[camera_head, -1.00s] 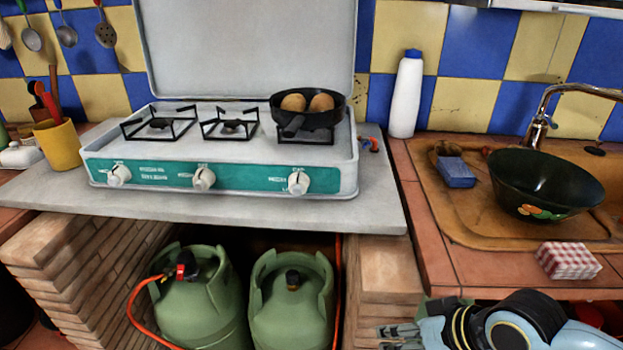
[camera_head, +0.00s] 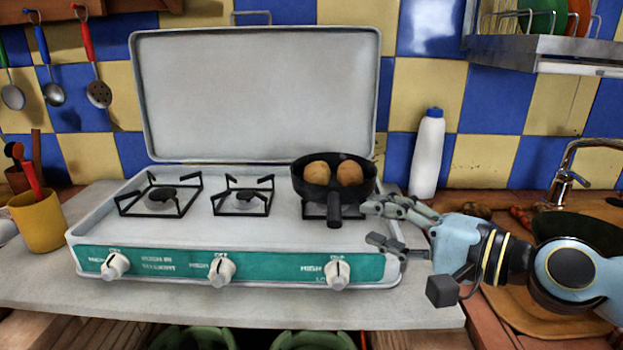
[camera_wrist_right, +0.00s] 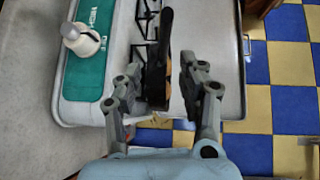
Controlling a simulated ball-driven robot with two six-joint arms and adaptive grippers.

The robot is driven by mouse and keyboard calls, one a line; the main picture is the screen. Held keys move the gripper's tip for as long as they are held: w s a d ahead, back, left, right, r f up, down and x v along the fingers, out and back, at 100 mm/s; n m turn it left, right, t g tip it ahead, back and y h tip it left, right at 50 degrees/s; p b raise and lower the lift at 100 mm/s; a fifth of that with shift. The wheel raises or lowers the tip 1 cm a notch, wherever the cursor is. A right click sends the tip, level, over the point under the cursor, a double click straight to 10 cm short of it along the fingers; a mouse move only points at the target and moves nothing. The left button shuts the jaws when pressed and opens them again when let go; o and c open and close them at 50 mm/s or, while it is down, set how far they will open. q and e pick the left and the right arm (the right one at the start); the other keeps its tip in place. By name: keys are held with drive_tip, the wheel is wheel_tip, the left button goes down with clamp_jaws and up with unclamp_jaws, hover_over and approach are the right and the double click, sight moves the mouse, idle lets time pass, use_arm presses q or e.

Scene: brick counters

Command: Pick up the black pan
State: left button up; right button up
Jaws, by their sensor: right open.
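The black pan (camera_head: 333,195) sits on the right burner of the white camp stove, with two brown round items (camera_head: 333,172) in it. Its short handle points toward the front of the stove. My right gripper (camera_head: 371,223) is open at the stove's right edge, just right of the pan and its handle, with one finger farther back than the other. In the right wrist view, the dark pan (camera_wrist_right: 158,88) shows in the gap between the spread fingers (camera_wrist_right: 155,95); whether they touch it I cannot tell. My left gripper is out of view.
The stove (camera_head: 100,225) has its lid raised behind and knobs along the front. A white bottle (camera_head: 428,155) stands behind my right arm. A yellow cup (camera_head: 38,220) is at left. A dark bowl (camera_head: 575,230) is partly hidden by my arm. The other burners are empty.

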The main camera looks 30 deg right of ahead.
sight(331, 194)
drive_tip(key=shift+m+t+h, duration=0.3)
drive_tip(key=shift+m+h, duration=0.1)
drive_tip(key=shift+m, duration=0.4)
drive_tip(key=w, duration=0.2)
drive_tip(key=w+p, duration=0.1)
drive_tip(key=w, duration=0.1)
drive_tip(key=w+p, duration=0.1)
drive_tip(key=w, duration=0.1)
drive_tip(key=shift+w+r, duration=0.25)
drive_tip(key=shift+w, duration=0.05)
drive_tip(key=x, duration=0.2)
drive_tip(key=f+x, duration=0.1)
drive_tip(key=x, duration=0.2)
drive_tip(key=shift+w+d+p, duration=0.15)
drive_tip(key=shift+w+p, duration=0.1)
drive_tip(key=shift+p, duration=0.15)
drive_tip(key=shift+s, duration=0.15)
drive_tip(key=shift+c, duration=0.9)
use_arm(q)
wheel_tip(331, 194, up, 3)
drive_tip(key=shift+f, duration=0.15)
use_arm(e)
clamp_jaws()
